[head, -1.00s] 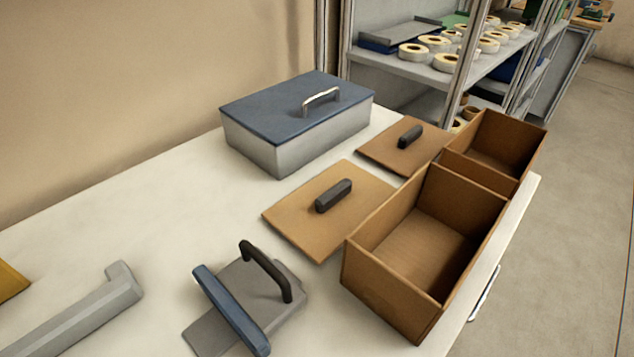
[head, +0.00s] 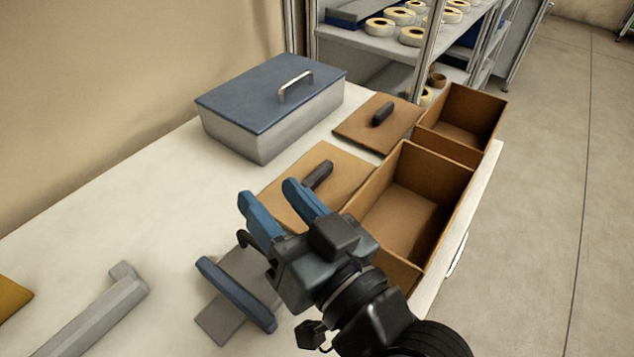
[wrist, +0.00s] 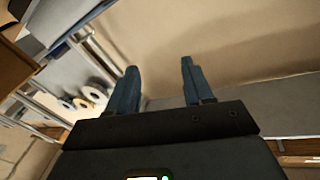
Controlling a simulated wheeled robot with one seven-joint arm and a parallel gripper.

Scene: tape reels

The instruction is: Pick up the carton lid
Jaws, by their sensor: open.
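Two flat brown carton lids with dark bar handles lie on the table in the head view. The nearer carton lid (head: 290,188) is partly hidden behind my gripper, and its handle (head: 319,175) shows just beyond the fingertips. The farther carton lid (head: 358,132) with its handle (head: 383,113) is in full view. My gripper (head: 272,190) is open and empty, its blue fingers in front of the nearer lid in the picture. In the wrist view the two fingers (wrist: 158,76) are apart with nothing between them.
Two open brown cartons (head: 455,182) (head: 497,112) stand right of the lids at the table edge. A grey box with a blue lid (head: 235,130) stands behind. A grey tool with a blue bar (head: 232,292) lies near my gripper. A grey bar (head: 95,315) lies left.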

